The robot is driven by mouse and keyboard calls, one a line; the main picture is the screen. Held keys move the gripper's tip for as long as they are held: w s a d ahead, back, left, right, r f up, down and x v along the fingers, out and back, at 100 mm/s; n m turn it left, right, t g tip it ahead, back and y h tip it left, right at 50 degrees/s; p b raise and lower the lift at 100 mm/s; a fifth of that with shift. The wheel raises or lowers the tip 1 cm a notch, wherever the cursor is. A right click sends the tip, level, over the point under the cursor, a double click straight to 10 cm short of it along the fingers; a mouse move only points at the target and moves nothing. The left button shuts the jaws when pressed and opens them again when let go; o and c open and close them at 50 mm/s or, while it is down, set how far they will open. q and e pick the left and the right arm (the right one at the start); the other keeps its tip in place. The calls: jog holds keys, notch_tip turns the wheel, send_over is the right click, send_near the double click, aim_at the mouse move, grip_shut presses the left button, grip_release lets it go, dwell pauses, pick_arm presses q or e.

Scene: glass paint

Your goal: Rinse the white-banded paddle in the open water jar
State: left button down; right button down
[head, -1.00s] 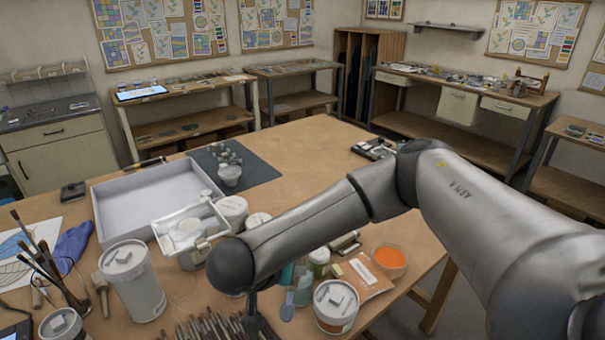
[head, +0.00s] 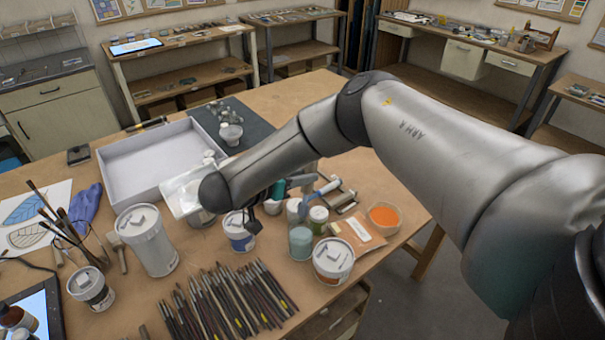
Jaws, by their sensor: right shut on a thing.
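My right gripper (head: 252,220) is a small dark shape below the wrist end of my right arm, over the jars in the middle of the table. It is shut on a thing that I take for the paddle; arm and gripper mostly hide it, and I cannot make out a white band. A teal-tinted jar (head: 300,243) stands just right of the gripper; it looks open, but I cannot tell for sure that it is the water jar. A blue-and-white tub (head: 238,238) stands just left of the gripper. My left gripper is not in view.
Lidded tubs (head: 333,262) and (head: 148,248) stand on both sides. Several brushes (head: 225,300) lie at the front. An orange bowl (head: 384,217) and a packet (head: 357,232) are at the right. A white tray (head: 150,160) lies behind.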

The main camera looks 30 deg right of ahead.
aim_at(302, 200)
jog(key=f+b, duration=0.1)
jog(key=f, duration=0.1)
jog(key=a+f+b, duration=0.1)
jog(key=f, duration=0.1)
jog(key=s+f+b, duration=0.1)
jog(key=f, duration=0.1)
jog(key=shift+a+b, duration=0.2)
jog(key=shift+b, duration=0.15)
jog(key=shift+s+a+f, duration=0.1)
jog(key=shift+a+f, duration=0.15)
jog(key=shift+f, duration=0.35)
